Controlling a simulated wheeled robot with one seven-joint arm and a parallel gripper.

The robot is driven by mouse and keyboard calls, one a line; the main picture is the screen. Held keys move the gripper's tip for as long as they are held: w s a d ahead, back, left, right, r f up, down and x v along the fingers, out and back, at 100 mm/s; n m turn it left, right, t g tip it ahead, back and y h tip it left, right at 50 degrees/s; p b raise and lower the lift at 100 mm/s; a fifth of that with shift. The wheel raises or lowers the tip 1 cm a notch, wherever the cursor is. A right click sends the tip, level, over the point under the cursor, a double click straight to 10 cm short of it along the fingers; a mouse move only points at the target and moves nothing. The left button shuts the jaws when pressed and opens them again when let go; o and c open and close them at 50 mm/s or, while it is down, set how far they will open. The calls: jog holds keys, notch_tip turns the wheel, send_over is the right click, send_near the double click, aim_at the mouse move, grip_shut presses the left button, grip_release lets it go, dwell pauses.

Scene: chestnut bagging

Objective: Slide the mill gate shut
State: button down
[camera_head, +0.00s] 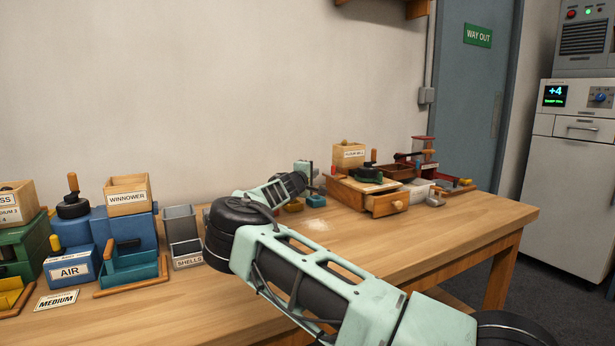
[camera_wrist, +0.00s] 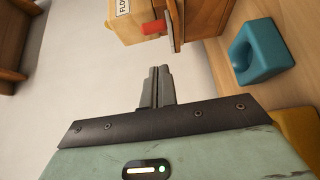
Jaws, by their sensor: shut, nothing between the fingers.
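The flour mill's wooden hopper (camera_head: 348,156) carries a "FLOUR MILL" label and stands on the wooden mill body at the back right of the table. In the wrist view the hopper (camera_wrist: 128,22) is at the top, its label turned sideways and cut off. A red tab (camera_wrist: 153,28), which looks like the gate's handle, sticks out by a thin upright plate under the hopper. My gripper (camera_wrist: 158,70) is shut and empty, with its fingertips close to the red tab and apart from it in the picture. How far the gate is open cannot be told.
A teal block (camera_wrist: 262,50) with a hole lies beside the mill; it also shows in the head view (camera_head: 316,201). A drawer (camera_head: 388,203) sticks out of the mill's front. The blue winnower (camera_head: 128,230) and shells bin (camera_head: 183,240) stand left. Table front right is clear.

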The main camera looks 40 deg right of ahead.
aim_at(334, 170)
jog(key=shift+s+d, duration=0.2)
jog(key=shift+d, duration=0.55)
jog(key=shift+s+d, duration=0.25)
jog(key=shift+d, duration=0.45)
jog(key=shift+s+d, duration=0.2)
jog(key=shift+d, duration=0.55)
jog(key=shift+s+d+f+b, duration=0.15)
jog(key=shift+d+b, duration=0.35)
jog(key=shift+d, duration=0.1)
jog(key=shift+s+d+f+b, duration=0.1)
jog(key=shift+s+d+b, duration=0.05)
jog(key=shift+d+b, duration=0.4)
jog(key=shift+s+d+r, duration=0.1)
jog(key=shift+d, duration=0.25)
jog(key=shift+d+r, duration=0.1)
jog(key=shift+r, duration=0.1)
jog(key=shift+s, duration=0.1)
